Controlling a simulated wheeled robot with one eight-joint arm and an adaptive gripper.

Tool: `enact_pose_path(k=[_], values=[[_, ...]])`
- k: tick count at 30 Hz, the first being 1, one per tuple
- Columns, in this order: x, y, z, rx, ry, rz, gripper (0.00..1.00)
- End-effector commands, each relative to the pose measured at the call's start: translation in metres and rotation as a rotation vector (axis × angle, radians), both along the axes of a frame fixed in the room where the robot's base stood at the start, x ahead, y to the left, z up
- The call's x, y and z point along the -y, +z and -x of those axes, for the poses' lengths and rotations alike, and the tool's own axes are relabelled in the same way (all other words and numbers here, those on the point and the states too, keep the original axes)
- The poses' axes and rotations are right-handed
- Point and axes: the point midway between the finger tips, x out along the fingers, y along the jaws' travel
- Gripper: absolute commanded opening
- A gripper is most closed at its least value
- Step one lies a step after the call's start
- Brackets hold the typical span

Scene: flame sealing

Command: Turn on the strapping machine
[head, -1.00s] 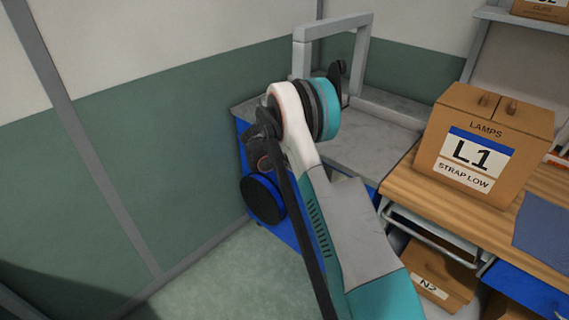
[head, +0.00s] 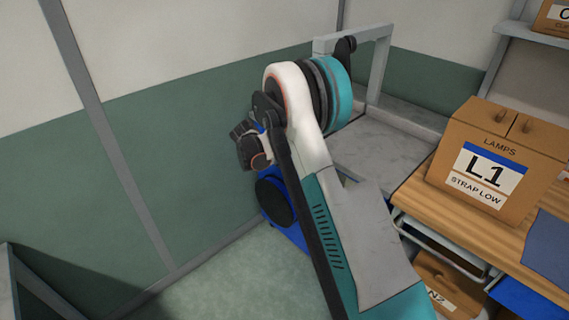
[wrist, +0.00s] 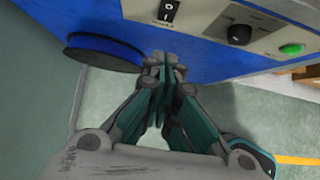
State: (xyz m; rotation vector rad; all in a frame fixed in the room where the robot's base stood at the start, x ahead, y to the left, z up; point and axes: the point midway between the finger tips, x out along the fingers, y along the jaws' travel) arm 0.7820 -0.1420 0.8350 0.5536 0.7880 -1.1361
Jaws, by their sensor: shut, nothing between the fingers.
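The strapping machine has a grey top with an arch (head: 375,70) and a blue body, partly hidden by my arm in the head view. In the wrist view its blue side (wrist: 215,12) shows a pale panel with a black rocker switch (wrist: 168,10) marked O and I, a black knob (wrist: 239,34) and a green round button or lamp (wrist: 291,49). My gripper (wrist: 166,62) is shut and empty, its tips just below the panel and the rocker switch in the picture. Contact cannot be told. In the head view the fingers are not clearly seen.
A round dark reel (head: 273,202) sits on the machine's side and also shows in the wrist view (wrist: 105,50). A wooden bench with an L1 lamps box (head: 490,165) stands to the right. A wall is left; the floor (head: 215,285) in front is clear.

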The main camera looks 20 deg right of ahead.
Motion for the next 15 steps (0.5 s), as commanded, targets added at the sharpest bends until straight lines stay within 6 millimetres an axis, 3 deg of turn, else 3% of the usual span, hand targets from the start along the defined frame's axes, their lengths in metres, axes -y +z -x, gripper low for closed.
enact_pose_path(k=[8, 15], values=[[0.0, -0.001, 0.0, 0.0, 0.0, 0.0, 0.0], [-0.011, -0.01, 0.012, 0.0, 0.004, 0.0, 0.0]])
